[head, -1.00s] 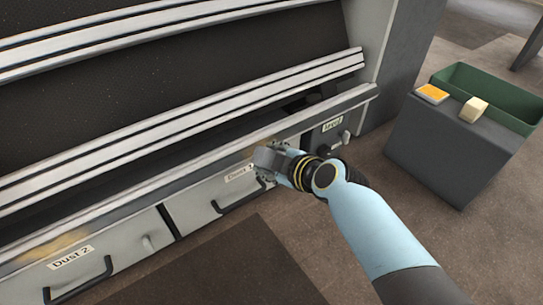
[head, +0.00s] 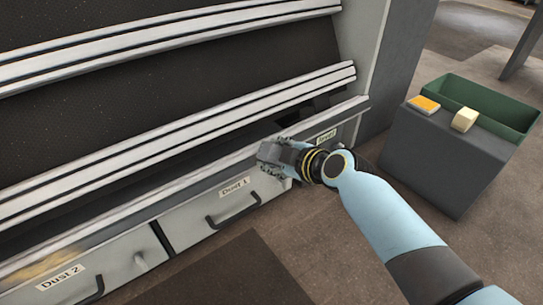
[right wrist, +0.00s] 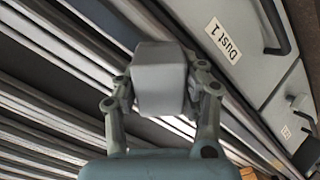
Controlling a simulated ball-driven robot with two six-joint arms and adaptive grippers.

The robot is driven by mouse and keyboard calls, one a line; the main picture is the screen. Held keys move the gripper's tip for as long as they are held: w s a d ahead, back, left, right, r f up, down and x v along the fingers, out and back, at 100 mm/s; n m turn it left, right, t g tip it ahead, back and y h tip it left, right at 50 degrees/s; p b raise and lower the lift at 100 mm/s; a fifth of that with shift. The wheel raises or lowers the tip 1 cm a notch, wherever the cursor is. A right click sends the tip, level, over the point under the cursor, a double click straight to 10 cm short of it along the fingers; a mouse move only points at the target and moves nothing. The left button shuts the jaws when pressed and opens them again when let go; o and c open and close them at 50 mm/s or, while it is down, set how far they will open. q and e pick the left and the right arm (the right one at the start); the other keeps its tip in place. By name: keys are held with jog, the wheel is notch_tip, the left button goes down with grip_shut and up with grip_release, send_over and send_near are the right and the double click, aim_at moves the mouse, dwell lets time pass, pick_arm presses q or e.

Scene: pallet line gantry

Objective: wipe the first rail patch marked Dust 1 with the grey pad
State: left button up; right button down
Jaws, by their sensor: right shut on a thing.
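My right gripper (head: 282,155) is shut on the grey pad (head: 269,152), a pale grey block that also shows between the fingers in the right wrist view (right wrist: 160,78). The pad is at the lower rail, to the right of and above the Dust 1 label (head: 235,186). I cannot tell whether it touches the rail. No dust shows on the visible rail (head: 214,172) above that label; the part behind the gripper is hidden. The label also shows at upper right in the right wrist view (right wrist: 223,40). My left gripper is not in view.
A yellowish dust patch (head: 42,264) lies above the Dust 2 label (head: 62,277) at lower left. Drawer handles (head: 233,211) stick out below the rail. A grey stand (head: 440,155) at right holds an orange-topped block (head: 424,104) and a cream block (head: 464,120), beside a green bin (head: 490,100).

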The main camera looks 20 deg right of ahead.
jog(key=shift+d, duration=0.1)
jog(key=shift+p+v, duration=1.1)
jog(key=shift+v, duration=1.85)
jog(key=shift+f, duration=0.1)
jog(key=shift+s, duration=0.1)
jog(key=v, duration=0.3)
jog(key=shift+p, duration=0.4)
